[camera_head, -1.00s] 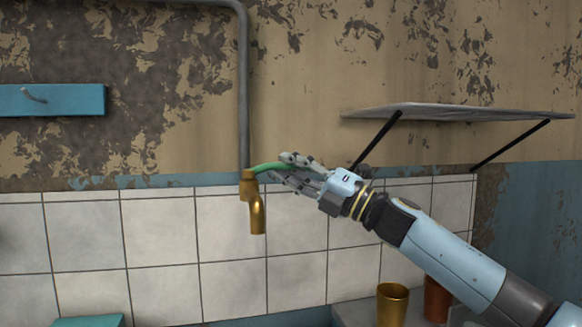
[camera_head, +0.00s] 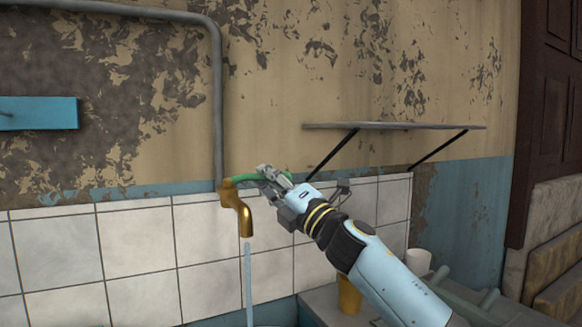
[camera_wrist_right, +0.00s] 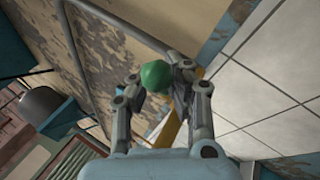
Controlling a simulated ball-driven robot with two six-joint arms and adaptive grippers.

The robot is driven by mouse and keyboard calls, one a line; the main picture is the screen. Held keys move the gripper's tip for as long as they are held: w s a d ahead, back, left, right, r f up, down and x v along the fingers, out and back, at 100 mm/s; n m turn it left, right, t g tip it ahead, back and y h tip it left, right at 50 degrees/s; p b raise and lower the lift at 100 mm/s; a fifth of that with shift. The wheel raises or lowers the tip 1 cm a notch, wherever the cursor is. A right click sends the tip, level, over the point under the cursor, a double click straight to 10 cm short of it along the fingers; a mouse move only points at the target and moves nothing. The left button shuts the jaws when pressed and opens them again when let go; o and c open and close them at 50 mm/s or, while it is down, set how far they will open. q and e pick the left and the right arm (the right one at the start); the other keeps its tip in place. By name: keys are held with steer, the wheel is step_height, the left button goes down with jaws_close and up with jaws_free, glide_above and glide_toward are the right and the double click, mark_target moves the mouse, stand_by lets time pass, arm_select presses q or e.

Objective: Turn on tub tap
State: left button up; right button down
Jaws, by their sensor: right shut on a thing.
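The brass tap (camera_head: 236,208) is on the tiled wall at the foot of a grey pipe. Its green handle (camera_head: 247,178) sticks out to the right. A stream of water (camera_head: 249,285) falls from the spout. My right gripper (camera_head: 268,178) is shut on the handle from the right. In the right wrist view the handle's rounded green end (camera_wrist_right: 155,76) sits between the two fingers of my right gripper (camera_wrist_right: 160,85), and part of the brass body (camera_wrist_right: 168,128) shows behind them. The tub is barely seen at the bottom edge. My left gripper is out of view.
A wall shelf (camera_head: 395,126) on black brackets is above and right of my right arm. A brass cup (camera_head: 349,296) and a white cup (camera_head: 418,261) stand on the counter beside my forearm. A blue rack (camera_head: 40,113) hangs at left. The tiled wall left of the tap is clear.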

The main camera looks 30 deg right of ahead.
steer(key=shift+s+a+r+m+t+h, duration=0.1)
steer(key=shift+s+a+m+t+h, duration=0.25)
steer(key=shift+h, duration=0.5)
steer(key=shift+s+a+f+m+t+h, duration=0.1)
steer(key=shift+s+m+h, duration=0.05)
steer(key=shift+m+h, duration=0.55)
steer(key=shift+s+a+r+m+t+h, duration=0.15)
steer(key=shift+s+m+h, duration=0.15)
steer(key=shift+h, duration=0.65)
steer(key=c, duration=1.3)
jaws_free()
steer(key=v, duration=1.2)
